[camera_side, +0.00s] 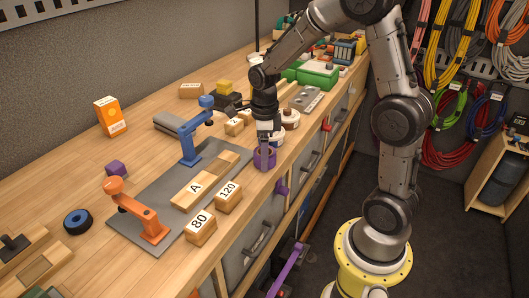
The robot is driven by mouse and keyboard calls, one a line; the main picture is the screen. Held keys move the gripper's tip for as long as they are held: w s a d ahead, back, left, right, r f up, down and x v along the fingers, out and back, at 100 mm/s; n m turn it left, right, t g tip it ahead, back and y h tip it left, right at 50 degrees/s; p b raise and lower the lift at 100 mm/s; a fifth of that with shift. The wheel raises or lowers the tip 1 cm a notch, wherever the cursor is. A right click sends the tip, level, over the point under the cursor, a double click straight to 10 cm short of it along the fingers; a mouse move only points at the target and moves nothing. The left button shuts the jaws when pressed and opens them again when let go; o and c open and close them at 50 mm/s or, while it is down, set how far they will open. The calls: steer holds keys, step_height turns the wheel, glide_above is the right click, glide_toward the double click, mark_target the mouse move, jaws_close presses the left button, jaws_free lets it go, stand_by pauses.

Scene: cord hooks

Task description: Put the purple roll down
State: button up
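The purple roll (264,160) is upright near the front edge of the wooden bench, to the right of the grey mat. My gripper (265,145) points straight down at the top of the roll, and its fingertips appear closed on the roll's upper rim. The fingertips are small and partly hidden, and I cannot tell whether the roll's underside touches the bench. A blue hook stand (190,138) and an orange hook stand (138,210) stand on the grey mat (135,232).
Wooden blocks marked A (195,189), 120 (228,194) and 80 (200,227) lie left of the roll. A white-and-brown spool (289,119) stands behind it.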

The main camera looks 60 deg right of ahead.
steer(key=o, duration=0.3)
steer(key=shift+r, duration=0.2)
steer(key=s+a+r+n+t, duration=0.1)
steer(key=s+r+n, duration=0.15)
steer(key=r, duration=0.45)
steer(key=s+a+r+n, duration=0.1)
steer(key=a+r+n, duration=0.15)
steer(key=r, duration=0.45)
steer(key=shift+s+a+f+n+t, duration=0.1)
steer(key=shift+s+a+n+t, duration=0.75)
steer(key=shift+s+n, duration=2.35)
steer(key=shift+s+a+f+n+t, duration=0.1)
steer(key=shift+s+a+n+t, duration=0.85)
steer(key=shift+n, duration=4.2)
steer(key=shift+s+a+f+n+t, duration=0.1)
steer(key=shift+s+a+n+t, duration=0.7)
steer(key=shift+s+n, duration=2.55)
steer(key=shift+w+a+n+g, duration=0.25)
steer(key=shift+w+n+g, duration=0.05)
steer(key=shift+w+n, duration=0.5)
